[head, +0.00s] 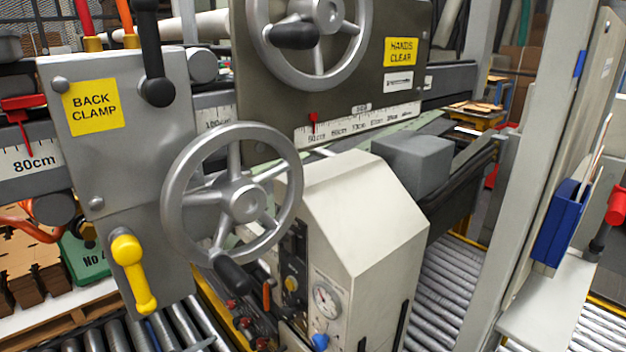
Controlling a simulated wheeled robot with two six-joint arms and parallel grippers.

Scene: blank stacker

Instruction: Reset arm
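Neither of my grippers shows in the head view. A grey machine plate with a yellow "BACK CLAMP" label (93,107) stands at the left. It carries a black-knobbed lever (156,90) at its top and a yellow handle (134,272) hanging low. A grey handwheel (247,203) with a black grip (231,273) stands in front, beside the plate. A second handwheel (318,14) is cut off by the top edge, next to a yellow "HANDS CLEAR" label (401,52). I cannot tell which part, if any, the task's arm means.
A cream control housing (365,225) with a pressure gauge (325,300) stands in the middle foreground. A grey block (412,165) sits behind it. Roller conveyors (445,285) run below. A pale post (515,170) and a blue holder (558,225) bound the right side.

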